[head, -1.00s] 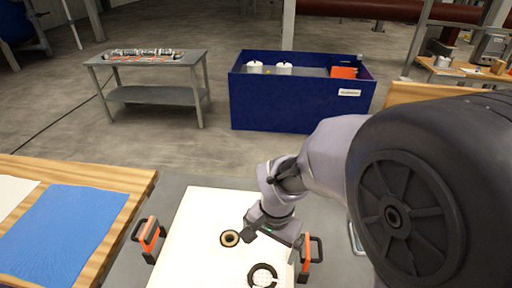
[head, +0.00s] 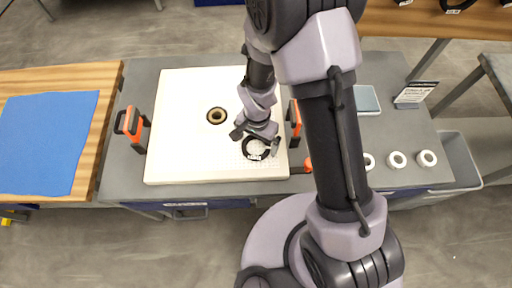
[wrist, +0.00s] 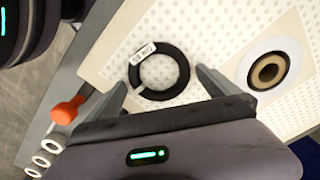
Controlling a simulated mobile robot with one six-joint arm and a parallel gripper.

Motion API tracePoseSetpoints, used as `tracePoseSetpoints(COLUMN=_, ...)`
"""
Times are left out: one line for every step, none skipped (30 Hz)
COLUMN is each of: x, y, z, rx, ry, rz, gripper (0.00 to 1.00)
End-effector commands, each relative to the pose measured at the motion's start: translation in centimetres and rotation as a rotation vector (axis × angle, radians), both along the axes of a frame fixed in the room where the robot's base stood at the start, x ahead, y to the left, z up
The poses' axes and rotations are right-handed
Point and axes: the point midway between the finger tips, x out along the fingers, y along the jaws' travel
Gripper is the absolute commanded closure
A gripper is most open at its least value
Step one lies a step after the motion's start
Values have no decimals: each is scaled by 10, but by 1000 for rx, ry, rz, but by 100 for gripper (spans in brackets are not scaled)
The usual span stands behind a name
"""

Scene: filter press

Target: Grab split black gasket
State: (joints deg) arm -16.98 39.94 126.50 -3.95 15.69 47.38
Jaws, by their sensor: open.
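The split black gasket (head: 247,147) is a black ring with a gap and a white label, lying flat on the white filter plate (head: 185,165). In the wrist view the gasket (wrist: 184,72) lies just beyond my fingertips, with its label at the upper left. My gripper (head: 256,143) is above the gasket and partly covers it in the head view. In the wrist view my gripper (wrist: 162,82) is open and empty, its fingers spread to either side of the ring. I cannot tell the exact height above the plate.
The plate has a brown-rimmed centre hole (head: 216,107) and orange-black handles (head: 133,124) at its sides. A blue cloth (head: 45,140) lies on the wooden table at left. White rings (head: 397,159) lie on the grey bench at right, near an orange knob (wrist: 67,111).

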Motion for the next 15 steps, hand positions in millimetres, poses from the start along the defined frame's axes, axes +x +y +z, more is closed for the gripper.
tracePoseSetpoints(x=0, y=0, z=-5, rx=0, ry=0, rz=0, gripper=0)
tracePoseSetpoints(x=0, y=0, z=-6, rx=0, ry=0, rz=0, gripper=0)
tracePoseSetpoints(x=0, y=0, z=-6, rx=0, ry=0, rz=0, gripper=0)
tracePoseSetpoints(x=0, y=0, z=-5, rx=1, ry=-1, rz=0, gripper=0)
tracePoseSetpoints(x=0, y=0, z=-5, rx=1, ry=-1, rz=0, gripper=0)
tracePoseSetpoints(x=0, y=0, z=-5, rx=1, ry=-1, rz=0, gripper=0)
tracePoseSetpoints(x=0, y=0, z=-4, rx=1, ry=-1, rz=0, gripper=0)
tracePoseSetpoints(x=0, y=0, z=-4, rx=1, ry=-1, rz=0, gripper=4)
tracePoseSetpoints(x=0, y=0, z=-4, rx=1, ry=-1, rz=0, gripper=12)
tracePoseSetpoints(x=0, y=0, z=-4, rx=1, ry=-1, rz=0, gripper=18)
tracePoseSetpoints(x=0, y=0, z=-4, rx=1, ry=-1, rz=0, gripper=24)
tracePoseSetpoints(x=0, y=0, z=-4, rx=0, ry=0, rz=0, gripper=31)
tracePoseSetpoints(x=0, y=0, z=-4, rx=0, ry=0, rz=0, gripper=37)
tracePoseSetpoints(x=0, y=0, z=-4, rx=0, ry=0, rz=0, gripper=43)
tracePoseSetpoints(x=0, y=0, z=-4, rx=0, ry=0, rz=0, gripper=51)
